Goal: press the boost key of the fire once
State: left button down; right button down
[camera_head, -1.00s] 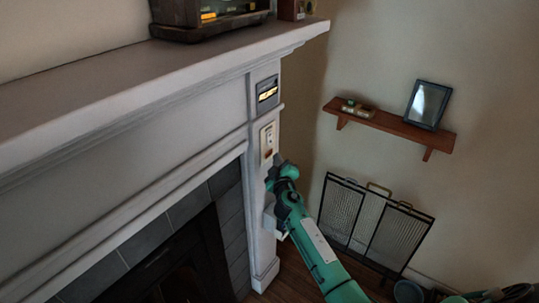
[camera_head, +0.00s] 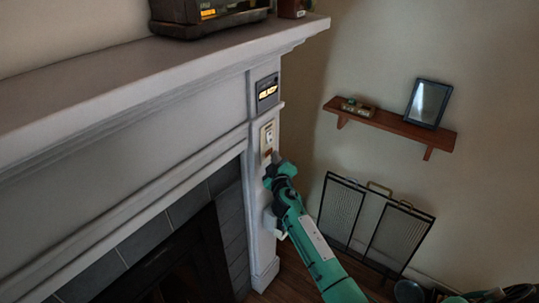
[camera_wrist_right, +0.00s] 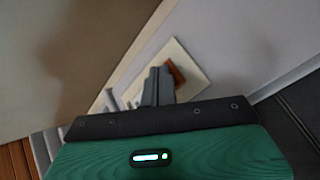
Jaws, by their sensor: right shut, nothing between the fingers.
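The fireplace (camera_head: 125,135) fills the left of the head view. A pale key plate (camera_head: 266,133) is on the face of its right pillar, below a small dark display (camera_head: 267,91) with lit yellow characters I cannot read surely. My right gripper (camera_head: 275,159) is shut and empty at the lower part of this plate. In the right wrist view the shut fingers (camera_wrist_right: 158,84) stand in front of the plate (camera_wrist_right: 192,64), partly covering a red-brown key (camera_wrist_right: 178,73). I cannot tell whether the tips touch it. My left gripper is out of view.
A mantel shelf (camera_head: 120,82) juts out above the plate, with a dark box-like device (camera_head: 205,14) on it. A wooden wall shelf (camera_head: 390,125) holds a framed picture (camera_head: 428,103). A mesh fire screen (camera_head: 372,222) stands against the right wall.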

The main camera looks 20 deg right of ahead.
dwell(0.3)
jog(key=shift+w+a, duration=0.15)
jog(key=shift+w, duration=0.15)
dwell(0.3)
jog(key=shift+s, duration=0.1)
dwell(0.3)
jog(key=shift+s+d, duration=0.35)
jog(key=shift+s, duration=0.2)
jog(key=shift+s+d+p, duration=0.2)
jog(key=shift+s+d, duration=0.25)
jog(key=shift+s, duration=0.25)
jog(key=shift+s+d+p, duration=0.15)
jog(key=shift+s+d, duration=0.25)
jog(key=shift+s, duration=0.35)
jog(key=shift+s+d+p, duration=0.2)
jog(key=shift+s+d, duration=0.25)
jog(key=shift+s, duration=0.25)
